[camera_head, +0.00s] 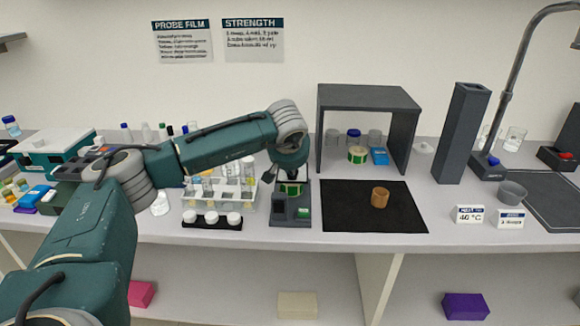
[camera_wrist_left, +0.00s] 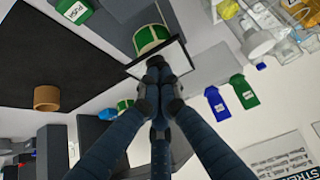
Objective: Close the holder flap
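The holder (camera_head: 291,215) is a dark grey block on the bench, with a green-and-white ring (camera_head: 290,189) at its back and a small green tab at its front right. In the left wrist view the ring (camera_wrist_left: 151,38) shows beside a thin, pale, dark-edged panel (camera_wrist_left: 177,58) that looks like the flap and stands away from the ring at an angle. My left gripper (camera_wrist_left: 156,66) has its fingertips together at this panel, overlapping it; I cannot tell whether they press on it. In the head view the gripper (camera_head: 290,172) is above the holder and hides the flap. My right gripper is not in view.
A white tube rack (camera_head: 250,194) stands close left of the holder. A black mat (camera_head: 350,215) with a brown ring (camera_head: 380,197) lies to the right. A dark shelf frame (camera_head: 326,120) stands behind the mat. The bench's front edge is close to the holder.

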